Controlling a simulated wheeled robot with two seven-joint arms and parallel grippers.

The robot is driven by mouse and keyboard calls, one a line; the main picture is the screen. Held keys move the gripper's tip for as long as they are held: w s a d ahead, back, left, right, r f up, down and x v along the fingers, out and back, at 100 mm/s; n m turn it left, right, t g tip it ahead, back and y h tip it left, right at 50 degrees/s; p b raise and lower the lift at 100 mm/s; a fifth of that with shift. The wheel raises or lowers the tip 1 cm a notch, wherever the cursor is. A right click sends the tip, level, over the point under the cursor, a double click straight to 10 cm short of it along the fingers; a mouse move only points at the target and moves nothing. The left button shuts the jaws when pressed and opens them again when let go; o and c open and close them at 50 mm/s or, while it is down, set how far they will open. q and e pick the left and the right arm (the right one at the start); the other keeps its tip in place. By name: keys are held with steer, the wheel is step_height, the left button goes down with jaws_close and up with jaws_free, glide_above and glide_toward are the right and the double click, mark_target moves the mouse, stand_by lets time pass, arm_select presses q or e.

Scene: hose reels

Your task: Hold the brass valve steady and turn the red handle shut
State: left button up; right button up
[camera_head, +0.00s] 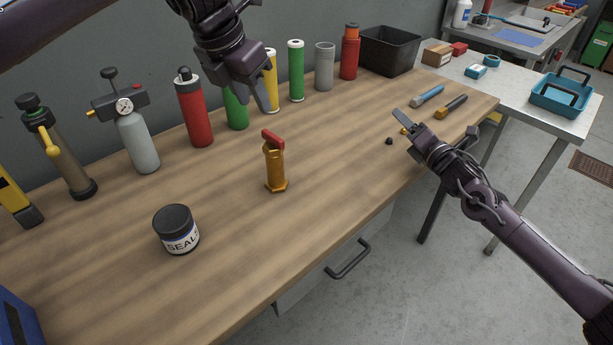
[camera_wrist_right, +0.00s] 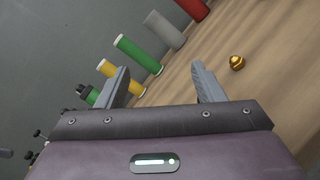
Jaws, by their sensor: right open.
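The brass valve (camera_head: 275,170) stands upright on the wooden workbench, near its middle in the head view. Its red handle (camera_head: 272,139) lies across the top, slanting down to the right. My left gripper (camera_head: 252,92) hangs above and behind the valve, apart from it; its finger gap is not clear. My right gripper (camera_head: 436,126) is open and empty, over the bench's right front edge, well to the right of the valve. The right wrist view shows its two fingers (camera_wrist_right: 160,70) spread with nothing between them. The valve is not seen in that view.
A black SEAL jar (camera_head: 176,230) stands left of and in front of the valve. Bottles and cylinders, such as a red one (camera_head: 194,112), line the back. A small brass piece (camera_head: 404,131) lies near my right gripper. The bench around the valve is clear.

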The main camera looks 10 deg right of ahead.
mark_target(284, 169)
steer(key=s+a+n+g+y, duration=0.1)
steer(key=a+n+y, duration=0.1)
steer(key=a, duration=0.3)
steer(key=s+a+n+g+y, duration=0.1)
steer(key=s+a+n+y, duration=0.1)
steer(key=a+n, duration=0.2)
steer(key=s+a+n+g+y, duration=0.1)
steer(key=a+n+y, duration=0.1)
steer(key=a, duration=0.4)
steer(key=shift+s+a+f+n, duration=0.1)
steer(key=shift+s+f+n, duration=0.15)
steer(key=shift+n, duration=0.25)
steer(key=s+a+n+g+y, duration=0.1)
steer(key=s+a+n, duration=0.1)
steer(key=a, duration=0.1)
steer(key=s+a+f+n+g+y, duration=0.1)
steer(key=s+a+n+g, duration=0.1)
steer(key=s+a+n, duration=0.1)
steer(key=s+a+f+n+g+y, duration=0.1)
steer(key=s+a+n, duration=0.1)
steer(key=a, duration=0.3)
steer(key=shift+s+n+g+y, duration=0.3)
steer(key=shift+s+n+g, duration=0.1)
steer(key=shift+s, duration=0.1)
steer(key=shift+a+f, duration=0.1)
steer(key=shift+a, duration=0.2)
steer(key=x, duration=0.7)
steer(key=shift+a+f, duration=0.1)
steer(key=shift+a, duration=0.05)
steer(key=shift+c, duration=0.3)
